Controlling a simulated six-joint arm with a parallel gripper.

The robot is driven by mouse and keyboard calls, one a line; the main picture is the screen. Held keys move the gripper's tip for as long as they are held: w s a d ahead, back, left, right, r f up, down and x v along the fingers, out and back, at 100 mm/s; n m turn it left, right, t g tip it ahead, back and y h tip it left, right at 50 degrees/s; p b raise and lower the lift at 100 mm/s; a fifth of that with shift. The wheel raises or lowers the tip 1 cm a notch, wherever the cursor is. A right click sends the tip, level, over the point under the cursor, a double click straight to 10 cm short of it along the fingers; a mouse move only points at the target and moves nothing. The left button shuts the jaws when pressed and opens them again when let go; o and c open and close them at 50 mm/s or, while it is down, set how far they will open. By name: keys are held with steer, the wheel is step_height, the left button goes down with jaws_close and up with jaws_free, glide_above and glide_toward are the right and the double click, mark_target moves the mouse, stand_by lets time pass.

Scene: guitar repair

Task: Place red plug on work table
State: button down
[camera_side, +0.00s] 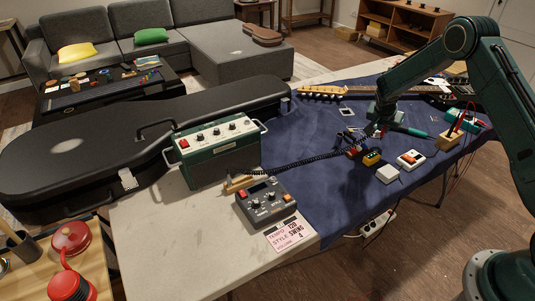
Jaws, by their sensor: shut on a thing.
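My gripper (377,127) is low over the blue cloth on the work table (150,235), right of the middle. It is shut on a small reddish piece at the end of a black coiled cable (310,165), which I take to be the red plug (383,132). The plug is mostly hidden by the fingers, and I cannot tell whether it touches the cloth. The cable runs left to a tan plug-like piece (238,183) beside the green amplifier (215,148).
A grey pedal (266,202), a yellow pedal (372,158) and a white and red box (410,159) stand nearby. A guitar neck (325,91) lies behind my gripper. A black guitar case (90,150) lies left. Bare table top shows at the front left.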

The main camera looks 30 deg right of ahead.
steer(key=shift+f, duration=1.2)
steer(key=shift+f, duration=0.15)
steer(key=c, duration=1.5)
jaws_free()
steer(key=shift+o, duration=0.2)
steer(key=v, duration=1.2)
